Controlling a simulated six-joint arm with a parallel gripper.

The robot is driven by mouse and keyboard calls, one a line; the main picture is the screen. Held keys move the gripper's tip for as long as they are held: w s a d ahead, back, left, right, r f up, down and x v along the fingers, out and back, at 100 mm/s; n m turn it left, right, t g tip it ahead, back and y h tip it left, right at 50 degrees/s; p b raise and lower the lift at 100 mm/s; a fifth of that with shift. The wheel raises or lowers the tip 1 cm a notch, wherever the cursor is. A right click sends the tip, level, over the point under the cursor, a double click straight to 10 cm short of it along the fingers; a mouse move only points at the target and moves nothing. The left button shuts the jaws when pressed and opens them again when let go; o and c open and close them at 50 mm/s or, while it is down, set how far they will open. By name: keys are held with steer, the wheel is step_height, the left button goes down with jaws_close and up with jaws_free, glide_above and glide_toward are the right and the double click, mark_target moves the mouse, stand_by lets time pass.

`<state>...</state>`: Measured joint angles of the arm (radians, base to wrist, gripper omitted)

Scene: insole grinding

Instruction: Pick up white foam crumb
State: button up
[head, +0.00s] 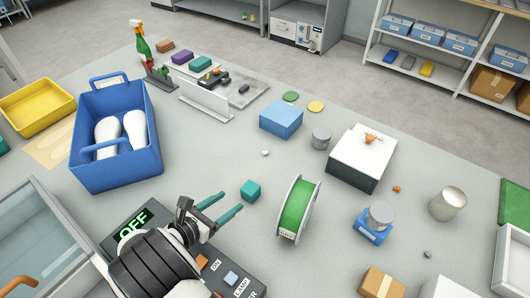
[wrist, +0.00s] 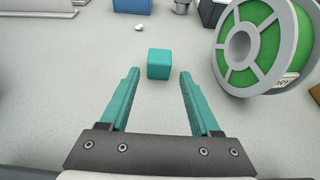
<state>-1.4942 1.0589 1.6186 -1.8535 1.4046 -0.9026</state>
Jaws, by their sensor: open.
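The white foam crumb (head: 265,153) is a small pale lump on the grey table, near the middle of the head view. In the wrist view it shows as a small white bit (wrist: 139,28) near the top, beyond the teal cube. My gripper (head: 228,205) has teal fingers that are spread apart with nothing between them. In the wrist view the gripper (wrist: 157,76) points toward the teal cube and the crumb. The crumb is apart from the fingers, farther out across the table.
A teal cube (head: 250,191) stands just beyond my fingertips, between them and the crumb. A green spool (head: 298,209) stands to the right. A blue box (head: 281,120) and a metal cylinder (head: 321,139) lie past the crumb. A blue basket (head: 152,134) holds white insoles at left.

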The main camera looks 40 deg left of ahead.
steer(key=m, duration=0.2)
steer(key=w+a+m, duration=0.1)
steer(key=m, duration=0.2)
steer(key=w+m, duration=0.1)
steer(key=m, duration=0.1)
steer(key=shift+a, duration=0.25)
steer(key=w+m, duration=0.1)
steer(key=m, duration=0.3)
steer(key=w+a+m, duration=0.1)
steer(key=m, duration=0.3)
steer(key=w+a+m+g, duration=0.1)
steer(key=m, duration=0.4)
steer(key=shift+w+a+r, duration=0.15)
steer(key=shift+a+r, duration=0.05)
steer(key=shift+r, duration=0.05)
steer(key=w+a+r+m, duration=0.15)
steer(key=w+m, duration=0.25)
steer(key=m, duration=1.2)
glide_toward(264, 152)
steer(key=x, duration=0.6)
steer(key=shift+w+f, duration=0.2)
steer(key=shift+w, duration=0.15)
steer(key=shift+w+f, duration=0.2)
steer(key=shift+w, duration=0.3)
jaws_close()
